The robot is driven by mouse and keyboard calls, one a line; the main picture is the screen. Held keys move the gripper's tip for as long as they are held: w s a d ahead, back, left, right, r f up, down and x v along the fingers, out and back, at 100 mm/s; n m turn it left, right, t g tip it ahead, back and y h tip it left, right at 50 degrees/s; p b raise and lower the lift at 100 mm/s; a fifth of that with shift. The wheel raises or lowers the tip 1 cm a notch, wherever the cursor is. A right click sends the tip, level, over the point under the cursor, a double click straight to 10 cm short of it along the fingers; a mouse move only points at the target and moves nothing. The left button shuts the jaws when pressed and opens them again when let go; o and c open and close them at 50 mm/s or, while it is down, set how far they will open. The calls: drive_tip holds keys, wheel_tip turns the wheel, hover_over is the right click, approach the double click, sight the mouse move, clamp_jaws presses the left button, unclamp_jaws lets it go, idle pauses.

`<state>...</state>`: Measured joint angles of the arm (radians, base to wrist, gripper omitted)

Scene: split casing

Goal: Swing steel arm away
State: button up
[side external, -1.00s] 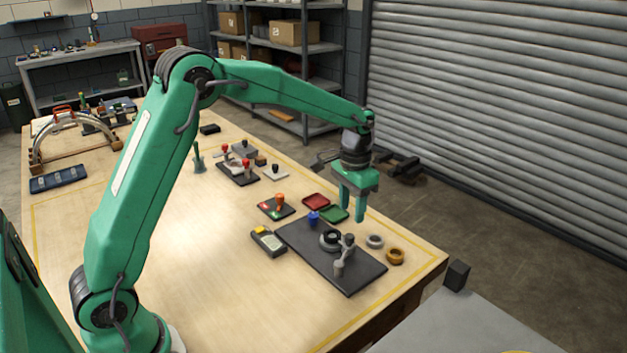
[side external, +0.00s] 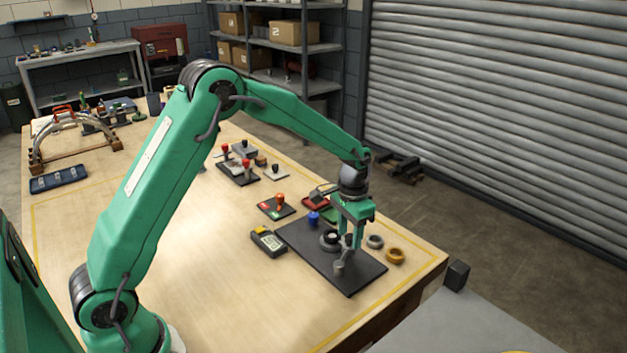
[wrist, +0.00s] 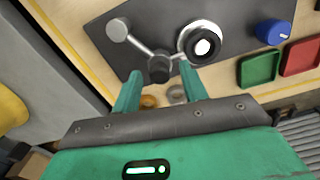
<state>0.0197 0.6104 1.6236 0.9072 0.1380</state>
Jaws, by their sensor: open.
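The steel arm (wrist: 135,43) is a slim grey bar on the dark plate (side external: 300,240). One end meets a grey round post (wrist: 117,28), which also shows in the side view (side external: 339,268). The other end meets a dark upright knob (wrist: 159,68). My gripper (wrist: 158,80) is open, with one finger on each side of the knob. I cannot tell whether either finger touches it. In the side view my gripper (side external: 348,239) partly hides the knob and housing.
A blue knob (wrist: 274,32) stands on the plate near green (wrist: 258,69) and red (wrist: 300,56) trays. A grey ring (side external: 375,241) and a brass ring (side external: 395,256) lie by the table edge. A yellow-black meter (side external: 268,242) lies left of the plate. Bare table is farther left.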

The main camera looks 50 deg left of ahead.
drive_tip(key=shift+f, duration=0.1)
clamp_jaws()
drive_tip(key=shift+d, duration=0.1)
idle(0.3)
drive_tip(key=m, duration=0.1)
drive_tip(key=d+m, duration=0.1)
drive_tip(key=m, duration=0.1)
drive_tip(key=d+m, duration=0.1)
drive_tip(key=shift+w+d+m, duration=0.2)
drive_tip(key=shift+w+m, duration=0.1)
drive_tip(key=shift+s+d+m, duration=0.1)
drive_tip(key=shift+d+m, duration=0.55)
drive_tip(key=shift+m, duration=0.45)
drive_tip(key=shift+s+d+m, duration=0.1)
drive_tip(key=shift+d+m, duration=0.5)
drive_tip(key=shift+m, duration=0.5)
drive_tip(key=shift+d, duration=0.1)
unclamp_jaws()
